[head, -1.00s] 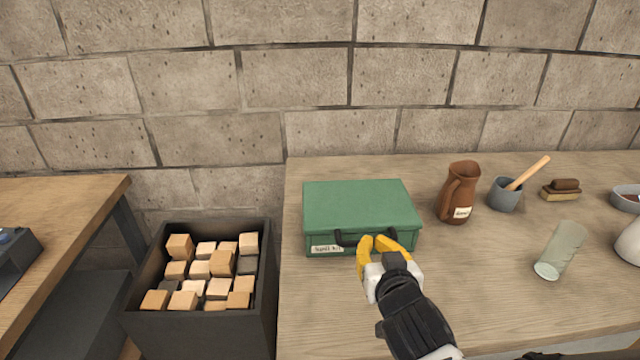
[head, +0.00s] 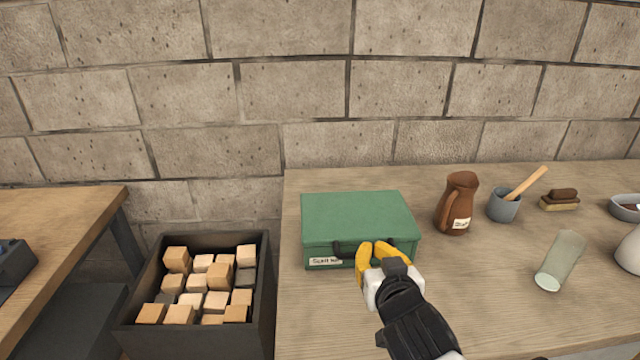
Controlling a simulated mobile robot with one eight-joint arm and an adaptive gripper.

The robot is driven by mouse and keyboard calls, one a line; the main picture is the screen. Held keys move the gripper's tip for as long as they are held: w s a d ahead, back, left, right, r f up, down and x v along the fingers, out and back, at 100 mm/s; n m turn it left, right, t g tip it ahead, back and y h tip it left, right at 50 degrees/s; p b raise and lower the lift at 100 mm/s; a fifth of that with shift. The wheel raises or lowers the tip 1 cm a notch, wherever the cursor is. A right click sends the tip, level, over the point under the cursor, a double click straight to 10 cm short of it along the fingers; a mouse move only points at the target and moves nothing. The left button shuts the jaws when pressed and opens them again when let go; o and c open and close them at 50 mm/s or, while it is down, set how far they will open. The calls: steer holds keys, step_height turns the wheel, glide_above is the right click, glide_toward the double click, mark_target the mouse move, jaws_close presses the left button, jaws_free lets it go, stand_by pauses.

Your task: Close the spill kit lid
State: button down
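The spill kit (head: 358,215) is a green case with a dark front handle and a white label. It sits on the wooden table, and its lid lies flat and looks shut. My gripper (head: 377,248) has yellow fingers and is at the front face of the case, over the handle area. The fingers hide most of the handle. The fingertips are close together, but I cannot tell whether they hold anything or touch the case.
A dark bin (head: 259,322) of wooden blocks is left of the table (head: 480,320).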

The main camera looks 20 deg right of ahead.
step_height(320, 180, up, 8)
steer(key=s+a+f+n+g+y, duration=0.2)
steer(key=s+a+f+g, duration=0.2)
steer(key=s+f, duration=0.5)
steer(key=g, duration=0.2)
steer(key=shift+a+g+y, duration=0.3)
steer(key=shift+a+g, duration=0.05)
steer(key=shift+g, duration=0.05)
stand_by(0.4)
